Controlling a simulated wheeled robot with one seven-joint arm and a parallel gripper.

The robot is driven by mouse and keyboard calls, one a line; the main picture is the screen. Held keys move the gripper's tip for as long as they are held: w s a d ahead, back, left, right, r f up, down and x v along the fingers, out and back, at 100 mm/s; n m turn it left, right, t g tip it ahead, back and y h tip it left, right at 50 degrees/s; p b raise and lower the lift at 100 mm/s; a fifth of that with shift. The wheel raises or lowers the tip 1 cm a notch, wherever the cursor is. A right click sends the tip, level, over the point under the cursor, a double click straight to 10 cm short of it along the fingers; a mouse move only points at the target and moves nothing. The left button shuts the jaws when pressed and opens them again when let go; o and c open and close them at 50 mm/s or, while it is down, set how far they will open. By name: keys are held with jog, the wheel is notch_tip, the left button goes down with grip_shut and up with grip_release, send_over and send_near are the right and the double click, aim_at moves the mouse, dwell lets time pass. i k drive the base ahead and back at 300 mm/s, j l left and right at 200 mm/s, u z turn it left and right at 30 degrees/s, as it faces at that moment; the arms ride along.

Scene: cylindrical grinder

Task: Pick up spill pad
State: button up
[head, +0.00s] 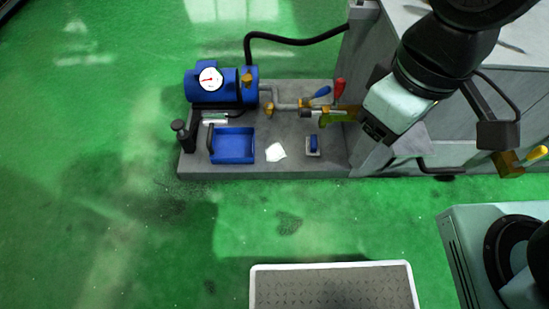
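A small white pad (275,151), which looks like the spill pad, lies flat on the grey base plate (290,170) in the head view. It sits between a blue tray and a small blue-handled item. My gripper (373,131) is at the end of the arm coming in from the upper right, to the right of the pad and apart from it. Its fingers are small and dark here, so I cannot tell whether they are open or shut. Nothing covers the pad.
A blue tray (233,146) is left of the pad, and a blue-handled item (313,145) is right of it. Behind stand a blue motor with a gauge (210,79) and pipes with a red-handled valve (339,88). A grey machine wall (365,60) rises at right.

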aim_at(312, 143)
jog(key=i+j+u, duration=0.45)
jog(key=i+j, duration=0.4)
